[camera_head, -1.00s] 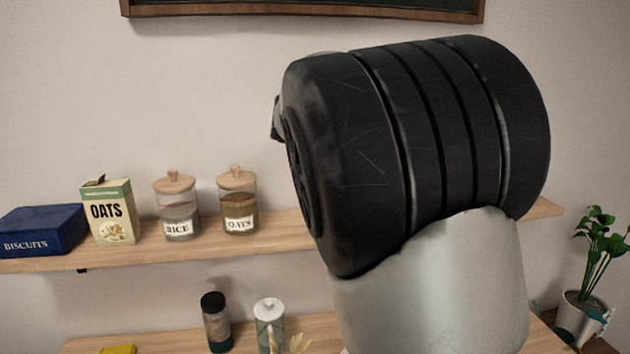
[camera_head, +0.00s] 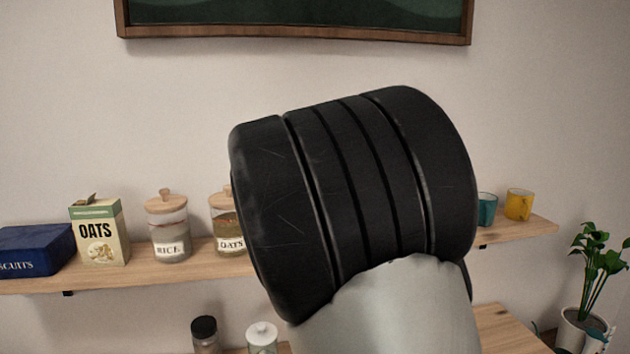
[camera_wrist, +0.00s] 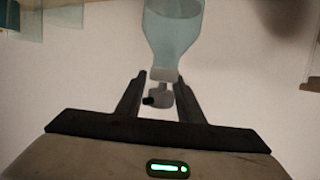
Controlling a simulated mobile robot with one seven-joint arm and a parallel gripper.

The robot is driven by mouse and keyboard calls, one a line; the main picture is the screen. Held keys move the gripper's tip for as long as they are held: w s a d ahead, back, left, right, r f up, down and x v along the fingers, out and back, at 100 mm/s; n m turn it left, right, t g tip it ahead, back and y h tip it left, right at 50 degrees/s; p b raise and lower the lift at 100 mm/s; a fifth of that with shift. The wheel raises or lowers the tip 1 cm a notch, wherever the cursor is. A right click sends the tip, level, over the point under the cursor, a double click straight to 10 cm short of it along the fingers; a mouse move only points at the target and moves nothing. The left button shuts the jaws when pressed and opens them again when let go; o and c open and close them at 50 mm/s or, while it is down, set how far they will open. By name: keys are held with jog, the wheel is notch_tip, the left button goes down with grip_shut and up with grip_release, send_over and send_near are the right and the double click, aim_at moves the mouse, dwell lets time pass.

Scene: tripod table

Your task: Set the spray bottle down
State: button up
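The spray bottle (camera_wrist: 174,32) shows in the wrist view, with a translucent pale blue body at the top of the picture and a pale neck and spray head towards my gripper. My gripper (camera_wrist: 160,78) has its two dark fingers on either side of the bottle's neck and appears shut on it. The bottle's far end is cut off by the picture's top edge. In the head view my own arm hides the gripper and the bottle. No surface shows touching the bottle.
A wall shelf (camera_head: 100,277) holds a blue biscuits box (camera_head: 36,250), an oats box (camera_head: 100,232), jars and a yellow mug (camera_head: 518,205). Below, a wooden surface (camera_head: 505,330) bears a dark-capped jar (camera_head: 205,335) and a white-lidded jar (camera_head: 262,338). A potted plant (camera_head: 592,265) stands right.

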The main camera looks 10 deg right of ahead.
jog(key=shift+o, duration=0.2)
jog(key=shift+s+r, duration=0.1)
jog(key=shift+r, duration=0.05)
jog(key=b+v, duration=0.3)
jog(key=v, duration=0.8)
jog(key=s+d+f+n+g+y, duration=0.1)
jog(key=s+d+f+g, duration=0.3)
jog(key=s, duration=0.5)
jog(key=s+d+f+g+y, duration=0.15)
jog(key=s+d+f, duration=0.25)
jog(key=s+f, duration=0.4)
jog(key=s+a+f+n+g+y, duration=0.1)
jog(key=s+a+f, duration=0.2)
jog(key=s, duration=0.5)
jog(key=s+a+f+n+g+y, duration=0.1)
jog(key=s+a+f+n+y, duration=0.1)
jog(key=s, duration=0.6)
jog(key=shift+a+f+n+p, duration=0.3)
jog(key=shift+a+f+p, duration=0.25)
jog(key=shift+a, duration=0.45)
jog(key=shift+f+g, duration=0.1)
jog(key=shift+g, duration=0.15)
